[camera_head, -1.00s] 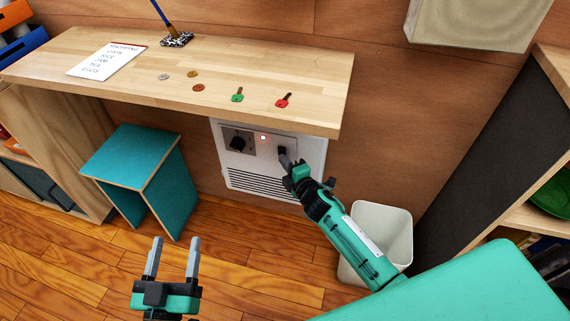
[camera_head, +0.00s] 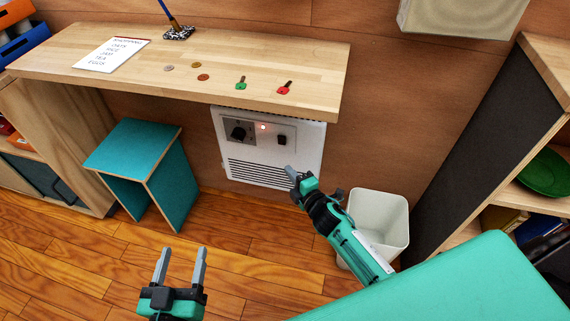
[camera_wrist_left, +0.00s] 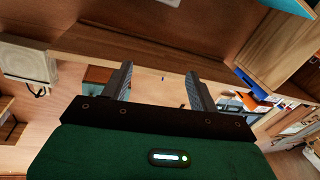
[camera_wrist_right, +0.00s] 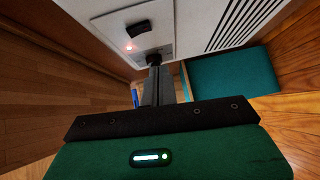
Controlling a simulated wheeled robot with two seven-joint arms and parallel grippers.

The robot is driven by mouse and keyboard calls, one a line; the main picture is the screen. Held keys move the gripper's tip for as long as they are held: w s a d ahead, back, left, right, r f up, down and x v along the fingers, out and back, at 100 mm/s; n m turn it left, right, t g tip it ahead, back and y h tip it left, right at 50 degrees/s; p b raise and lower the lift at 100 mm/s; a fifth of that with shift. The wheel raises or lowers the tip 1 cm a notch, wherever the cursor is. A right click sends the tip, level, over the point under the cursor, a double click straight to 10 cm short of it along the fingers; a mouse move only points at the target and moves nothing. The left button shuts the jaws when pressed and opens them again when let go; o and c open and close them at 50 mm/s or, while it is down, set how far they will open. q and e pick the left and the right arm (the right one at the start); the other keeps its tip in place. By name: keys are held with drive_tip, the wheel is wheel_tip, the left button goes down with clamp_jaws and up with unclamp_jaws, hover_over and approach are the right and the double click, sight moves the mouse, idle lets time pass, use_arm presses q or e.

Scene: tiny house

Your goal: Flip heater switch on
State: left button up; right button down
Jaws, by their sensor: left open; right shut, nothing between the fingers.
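The white wall heater (camera_head: 262,168) hangs under the wooden desk. Its panel has a black knob (camera_head: 238,133), a small glowing red light (camera_head: 263,127) and a dark switch (camera_head: 281,140). In the right wrist view the switch (camera_wrist_right: 138,29), the glowing light (camera_wrist_right: 128,48) and the knob (camera_wrist_right: 153,59) show on the panel. My right gripper (camera_head: 290,171) is shut and empty, in front of and below the switch, apart from it. It also shows in the right wrist view (camera_wrist_right: 157,82). My left gripper (camera_head: 180,254) is open and empty over the floor, far from the heater.
The desk top (camera_head: 130,75) overhangs the heater and holds a list, coins and two keys. A teal stool (camera_head: 150,165) stands to the left. A white bin (camera_head: 378,218) stands right of my right arm, with a dark shelf side (camera_head: 490,140) beyond.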

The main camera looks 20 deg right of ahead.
use_arm(q)
drive_tip(key=shift+s+d+f+g, duration=0.15)
drive_tip(key=shift+s+f+g, duration=0.15)
drive_tip(key=shift+f, duration=0.15)
drive_tip(key=shift+s+d+f+g, duration=0.15)
drive_tip(key=shift+f+g, duration=0.15)
drive_tip(key=shift+f, duration=0.15)
use_arm(e)
drive_tip(key=shift+f+v, duration=0.2)
drive_tip(key=shift+v, duration=0.9)
drive_tip(key=shift+f+v, duration=0.2)
drive_tip(key=shift+v, duration=0.85)
drive_tip(key=shift+s, duration=0.1)
